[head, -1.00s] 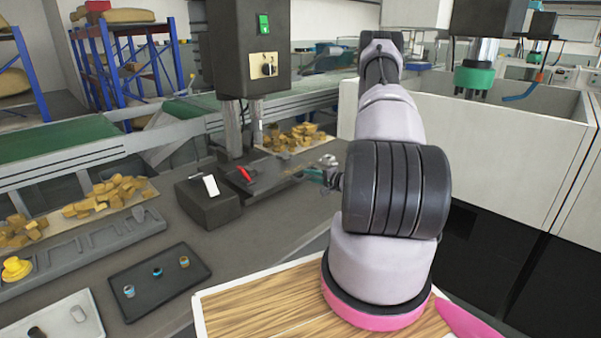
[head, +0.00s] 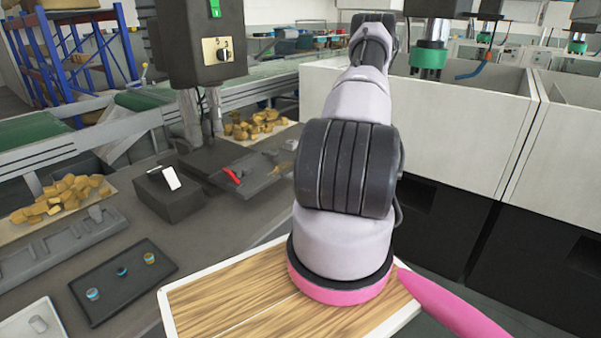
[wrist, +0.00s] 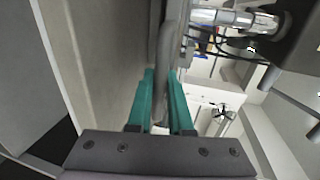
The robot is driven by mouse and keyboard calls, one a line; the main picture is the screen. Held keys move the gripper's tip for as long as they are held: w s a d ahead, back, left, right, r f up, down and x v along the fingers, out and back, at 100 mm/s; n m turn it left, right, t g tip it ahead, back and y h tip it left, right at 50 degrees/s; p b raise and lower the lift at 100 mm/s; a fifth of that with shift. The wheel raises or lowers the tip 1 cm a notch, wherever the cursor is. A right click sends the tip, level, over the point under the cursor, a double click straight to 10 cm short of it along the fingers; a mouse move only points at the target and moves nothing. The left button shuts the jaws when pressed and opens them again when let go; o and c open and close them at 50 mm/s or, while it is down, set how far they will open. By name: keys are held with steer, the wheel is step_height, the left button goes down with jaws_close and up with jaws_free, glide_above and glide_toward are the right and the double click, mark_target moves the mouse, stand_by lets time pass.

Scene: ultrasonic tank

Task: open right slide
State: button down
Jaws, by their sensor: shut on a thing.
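In the wrist view my gripper (wrist: 161,73) shows as two green fingers, close together. They are shut on a grey bar (wrist: 165,45) that runs up between them. A pale flat wall (wrist: 95,60) lies just left of the fingers. I cannot tell for certain whether the bar belongs to the right slide. In the head view my arm hides the gripper and whatever it holds. The white tank housing (head: 450,125) stands behind and to the right of the arm, with an open top.
A dark machine with a switch box (head: 200,40) and a red handle (head: 233,175) stands left of the arm. A black tray with small cups (head: 122,285) and a heap of yellow-brown pieces (head: 62,196) lie on the grey bench. A metal cylinder (wrist: 235,18) is close at right in the wrist view.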

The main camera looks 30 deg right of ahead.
steer(key=c, duration=0.8)
jaws_free()
steer(key=shift+w, duration=0.1)
steer(key=shift+c, duration=0.2)
steer(key=v, duration=1.1)
steer(key=shift+w, duration=0.1)
